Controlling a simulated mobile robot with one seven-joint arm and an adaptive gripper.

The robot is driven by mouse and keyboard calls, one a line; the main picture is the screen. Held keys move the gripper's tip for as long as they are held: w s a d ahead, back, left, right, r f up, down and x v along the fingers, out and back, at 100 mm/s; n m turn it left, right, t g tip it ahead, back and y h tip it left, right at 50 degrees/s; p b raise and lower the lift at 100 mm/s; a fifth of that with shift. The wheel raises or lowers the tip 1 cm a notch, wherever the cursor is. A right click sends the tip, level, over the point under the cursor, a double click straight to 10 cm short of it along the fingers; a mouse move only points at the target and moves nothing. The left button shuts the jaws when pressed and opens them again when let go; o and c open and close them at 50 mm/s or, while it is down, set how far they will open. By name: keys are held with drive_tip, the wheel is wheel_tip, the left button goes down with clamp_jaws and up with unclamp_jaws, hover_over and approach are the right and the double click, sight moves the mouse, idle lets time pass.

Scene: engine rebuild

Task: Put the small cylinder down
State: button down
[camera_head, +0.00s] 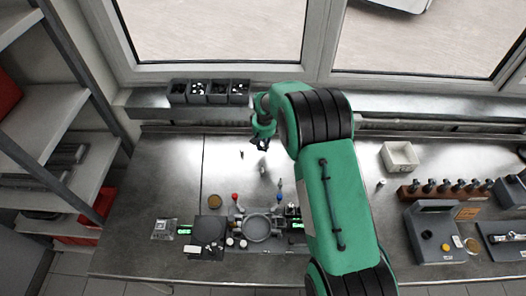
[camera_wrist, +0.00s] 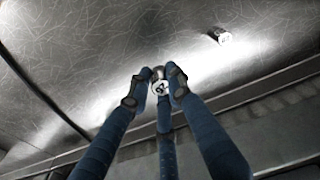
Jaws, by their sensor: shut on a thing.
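My gripper (camera_head: 261,145) is over the back middle of the steel table (camera_head: 330,150). In the wrist view its dark blue fingers (camera_wrist: 158,84) are closed around a small metal cylinder (camera_wrist: 158,72), whose round end shows between the fingertips. The fingers hide part of its side. In the head view the held cylinder is too small to make out. A second small cylindrical part (camera_wrist: 221,36) lies on the table apart from my gripper. I cannot tell how high the held cylinder is above the table.
Grey bins (camera_head: 208,92) with small parts stand on the back ledge. A fixture with a round grey dish (camera_head: 257,228) is at the front middle. A white box (camera_head: 399,157) and a wooden rack (camera_head: 446,189) are to the right. The table's left part is mostly clear.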

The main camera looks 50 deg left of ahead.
sight(263, 150)
drive_tip(key=shift+f+p, duration=0.3)
drive_tip(key=shift+f, duration=1.8)
drive_tip(key=shift+f, duration=0.1)
drive_tip(key=c, duration=1.6)
unclamp_jaws()
drive_tip(key=shift+s+d+r+b, duration=0.15)
drive_tip(key=shift+r+b, duration=0.1)
drive_tip(key=shift+r, duration=1.8)
drive_tip(key=shift+d+r+b, duration=0.2)
drive_tip(key=shift+r+b, duration=0.1)
drive_tip(key=shift+r, duration=1.7)
drive_tip(key=shift+s+d+r+b, duration=0.15)
drive_tip(key=shift+r+b, duration=0.1)
drive_tip(key=shift+r, duration=1.8)
drive_tip(key=shift+w, duration=0.1)
